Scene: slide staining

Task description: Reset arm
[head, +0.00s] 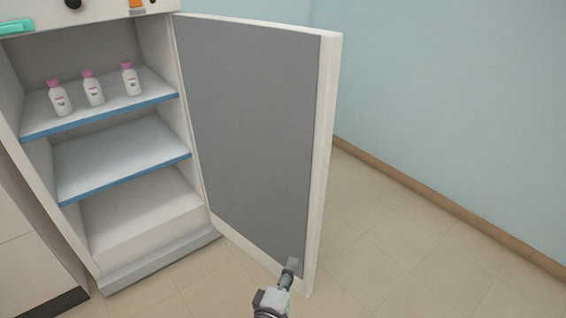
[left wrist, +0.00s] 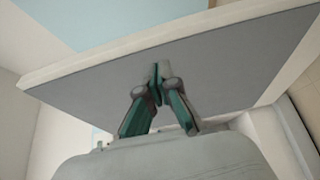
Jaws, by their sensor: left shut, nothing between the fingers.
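My left gripper (head: 291,266) is low in the head view, in front of the lower part of the open cabinet door (head: 250,130). The gripper is shut and empty. In the left wrist view its two fingers (left wrist: 159,86) meet at the tips, with the grey inner face of the door (left wrist: 215,75) behind them. I cannot tell whether the tips touch the door. My right gripper is in neither view.
The cabinet stands open at the left. Its upper shelf (head: 130,105) holds three white bottles with pink caps (head: 94,90). The middle shelf (head: 115,155) is empty. Free tiled floor (head: 400,250) lies right of the door, up to a blue wall (head: 460,100).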

